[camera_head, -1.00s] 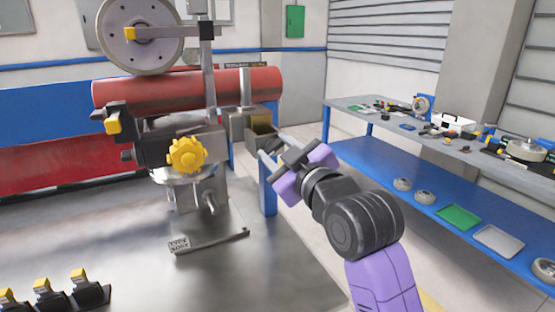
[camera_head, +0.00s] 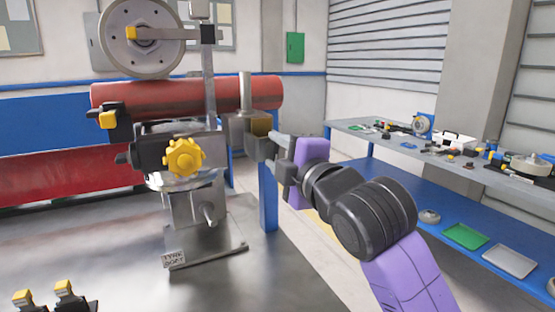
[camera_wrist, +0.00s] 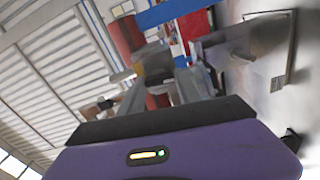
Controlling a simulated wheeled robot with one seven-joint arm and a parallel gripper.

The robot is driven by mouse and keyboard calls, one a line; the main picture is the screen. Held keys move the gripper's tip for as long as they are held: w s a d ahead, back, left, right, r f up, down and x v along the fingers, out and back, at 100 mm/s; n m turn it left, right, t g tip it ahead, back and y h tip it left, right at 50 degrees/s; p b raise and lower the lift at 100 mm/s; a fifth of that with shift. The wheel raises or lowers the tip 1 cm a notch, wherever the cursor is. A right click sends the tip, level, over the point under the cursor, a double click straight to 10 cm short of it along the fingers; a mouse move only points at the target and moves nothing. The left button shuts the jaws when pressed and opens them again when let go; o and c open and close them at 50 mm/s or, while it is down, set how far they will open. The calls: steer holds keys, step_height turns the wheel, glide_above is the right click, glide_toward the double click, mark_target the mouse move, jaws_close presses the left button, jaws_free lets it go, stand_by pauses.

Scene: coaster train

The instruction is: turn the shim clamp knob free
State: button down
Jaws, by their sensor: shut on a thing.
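A yellow lobed knob (camera_head: 184,157) sits on the front of the dark clamp body of the metal stand (camera_head: 195,205). A grey block with an upright pin (camera_head: 245,125) juts from the stand's right side. My gripper (camera_head: 277,147) is at the right end of this block, well right of the yellow knob. Its jaws are shut on a small dark grey part, seen between the fingertips in the wrist view (camera_wrist: 156,66). That part is blurred and mostly hidden by the fingers, so I cannot tell its exact shape.
A red cylinder (camera_head: 180,93) lies behind the stand, with a large grey wheel (camera_head: 142,38) above. A blue-framed bench (camera_head: 385,145) with tools and trays runs along the right. Dark yellow-topped pieces (camera_head: 66,292) stand at front left.

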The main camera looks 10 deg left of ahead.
steer(key=shift+a+n, duration=0.1)
steer(key=shift+n, duration=0.7)
steer(key=shift+b, duration=0.3)
steer(key=shift+f, duration=0.1)
steer(key=c, duration=0.8)
jaws_free()
steer(key=shift+c, duration=0.2)
steer(key=b+v, duration=0.1)
steer(key=v, duration=0.7)
steer(key=shift+w, duration=0.1)
